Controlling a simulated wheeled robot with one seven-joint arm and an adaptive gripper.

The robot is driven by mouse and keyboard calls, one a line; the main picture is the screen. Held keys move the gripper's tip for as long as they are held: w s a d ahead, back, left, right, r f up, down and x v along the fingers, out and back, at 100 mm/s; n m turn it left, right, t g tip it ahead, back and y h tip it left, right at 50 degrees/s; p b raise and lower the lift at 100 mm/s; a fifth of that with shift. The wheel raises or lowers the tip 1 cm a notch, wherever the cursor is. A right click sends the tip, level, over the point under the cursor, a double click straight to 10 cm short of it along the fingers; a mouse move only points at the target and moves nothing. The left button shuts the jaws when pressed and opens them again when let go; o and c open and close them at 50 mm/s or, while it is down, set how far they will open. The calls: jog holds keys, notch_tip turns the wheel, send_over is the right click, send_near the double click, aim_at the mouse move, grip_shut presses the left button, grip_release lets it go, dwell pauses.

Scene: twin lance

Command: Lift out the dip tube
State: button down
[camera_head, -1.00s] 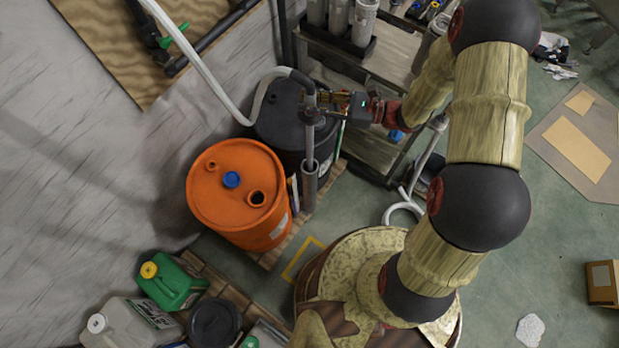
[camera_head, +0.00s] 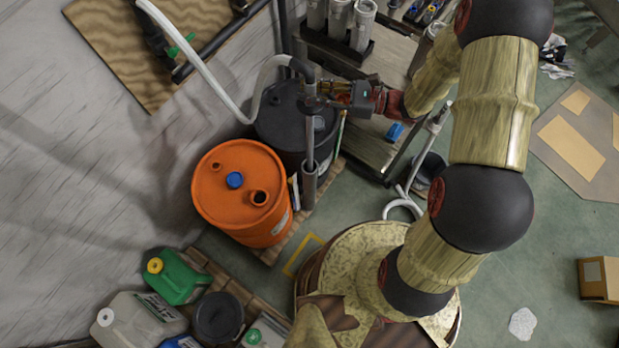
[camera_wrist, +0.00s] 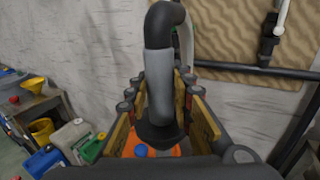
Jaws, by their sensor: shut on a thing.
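The dip tube (camera_head: 310,140) is a grey, roughly upright pipe with a dark bent elbow on top and a pale hose attached. My gripper (camera_head: 314,90) is shut on its upper part, below the elbow. In the wrist view the tube's grey grip (camera_wrist: 158,85) stands between my two yellow fingers, with a dark collar beneath. The tube's lower part runs down into a grey sleeve (camera_head: 309,188) beside the drums; its bottom end is hidden there. The orange drum (camera_head: 222,205) has a blue cap and an open bung hole. The black drum (camera_head: 275,120) stands behind it.
The white hose (camera_head: 205,75) loops from the wall panel to the elbow. A shelf rack (camera_head: 365,140) stands close right of the tube, under my forearm. Several jugs, including a green one (camera_head: 178,277), stand at lower left. Floor at right is mostly open.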

jog(key=shift+r+p, duration=5.7)
jog(key=shift+r, duration=2.4)
jog(key=shift+f, duration=0.15)
